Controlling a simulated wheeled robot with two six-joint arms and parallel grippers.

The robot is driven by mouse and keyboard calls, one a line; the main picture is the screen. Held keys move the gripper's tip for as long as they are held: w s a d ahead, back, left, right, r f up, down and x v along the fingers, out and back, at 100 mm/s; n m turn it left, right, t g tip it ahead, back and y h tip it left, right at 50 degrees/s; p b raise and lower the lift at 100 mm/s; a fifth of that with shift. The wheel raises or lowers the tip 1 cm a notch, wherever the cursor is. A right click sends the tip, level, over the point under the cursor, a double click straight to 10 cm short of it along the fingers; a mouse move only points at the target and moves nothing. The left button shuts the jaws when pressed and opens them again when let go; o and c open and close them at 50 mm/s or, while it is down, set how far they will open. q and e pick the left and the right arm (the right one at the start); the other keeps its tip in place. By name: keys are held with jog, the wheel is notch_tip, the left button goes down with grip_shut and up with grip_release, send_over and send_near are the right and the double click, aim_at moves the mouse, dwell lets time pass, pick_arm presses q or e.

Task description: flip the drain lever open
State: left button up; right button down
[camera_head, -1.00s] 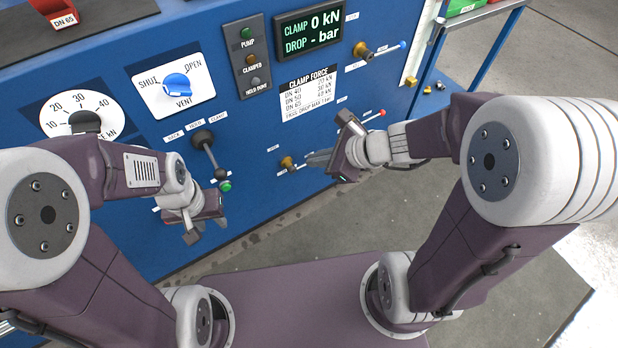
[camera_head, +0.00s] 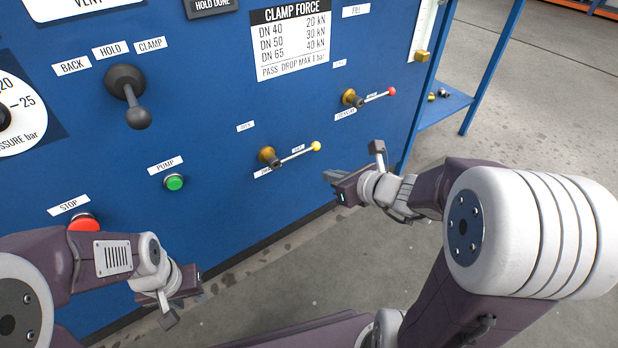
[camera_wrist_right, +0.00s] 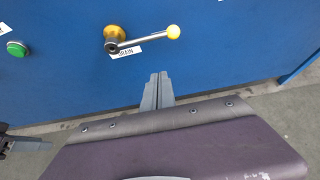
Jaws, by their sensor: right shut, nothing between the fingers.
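The drain lever (camera_head: 294,156) is a thin metal rod with a yellow ball at its right end and a brass pivot on the blue panel. In the right wrist view the lever (camera_wrist_right: 148,40) points right and slightly up, above a white label reading "DRAIN" partly covered by the rod. My right gripper (camera_head: 328,176) is shut and empty, below and right of the yellow ball in the head view. In the right wrist view its fingertips (camera_wrist_right: 158,76) are below the lever, apart from it in the picture. My left gripper (camera_head: 190,284) hangs low at left; its fingers are not clear.
A similar red-tipped lever (camera_head: 372,97) sits up and right. A black-knobbed lever (camera_head: 130,95), a green pump button (camera_head: 174,182) and a red stop button (camera_head: 84,222) are to the left. A blue stand (camera_head: 440,108) is at right. Grey floor lies below the panel.

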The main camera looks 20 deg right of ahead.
aim_at(296, 155)
jog(key=shift+f, duration=0.15)
jog(key=f+p+x, duration=0.1)
jog(key=p+x, duration=0.4)
jog(key=x, duration=0.5)
jog(key=shift+w+r+p, duration=0.2)
jog(key=shift+r, duration=1)
jog(key=shift+w+r+p, duration=0.15)
jog(key=shift+r, duration=1.05)
